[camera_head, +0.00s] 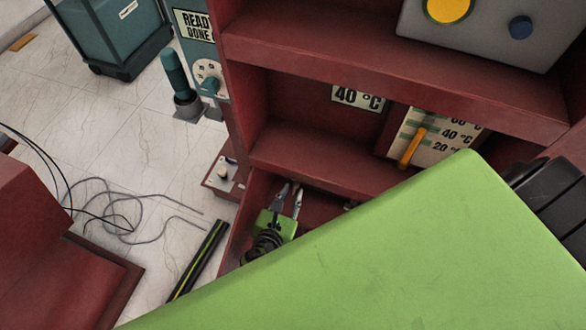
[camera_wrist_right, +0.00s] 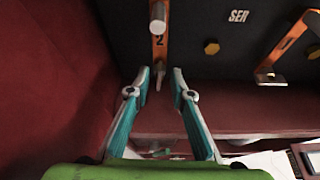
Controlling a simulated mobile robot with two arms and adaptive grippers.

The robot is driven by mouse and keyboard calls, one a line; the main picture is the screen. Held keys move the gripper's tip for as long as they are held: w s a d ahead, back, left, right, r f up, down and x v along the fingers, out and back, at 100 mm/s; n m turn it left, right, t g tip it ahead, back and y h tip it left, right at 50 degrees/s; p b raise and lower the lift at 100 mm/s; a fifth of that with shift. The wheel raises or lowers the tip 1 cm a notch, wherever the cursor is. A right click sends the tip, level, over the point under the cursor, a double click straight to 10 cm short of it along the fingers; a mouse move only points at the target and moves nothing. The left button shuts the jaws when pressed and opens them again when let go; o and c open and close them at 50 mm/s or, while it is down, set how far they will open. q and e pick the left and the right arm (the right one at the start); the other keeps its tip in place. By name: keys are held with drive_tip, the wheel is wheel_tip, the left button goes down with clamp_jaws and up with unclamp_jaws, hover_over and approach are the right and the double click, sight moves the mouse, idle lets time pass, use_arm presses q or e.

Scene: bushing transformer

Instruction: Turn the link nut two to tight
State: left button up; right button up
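In the right wrist view, an orange link bar (camera_wrist_right: 160,48) marked "2" stands against a dark panel. A pale grey cylinder (camera_wrist_right: 158,17) sticks out near its top, and a thin pale tip shows below it. I cannot tell which part is the nut or how tight it is. My right gripper (camera_wrist_right: 162,85) is open and empty, its teal fingers spread below the bar, apart from the cylinder. In the head view, my right gripper (camera_head: 291,190) is inside the lower bay of a red cabinet; link two is hidden there. My left gripper is not in view.
A second orange bar (camera_wrist_right: 290,45), a yellow hex head (camera_wrist_right: 211,47) and "SER" lettering are on the panel. A red wall (camera_wrist_right: 50,80) stands close at left. Cables (camera_head: 125,225) lie on the floor.

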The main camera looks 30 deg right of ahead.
drive_tip(key=shift+x, duration=1)
clamp_jaws()
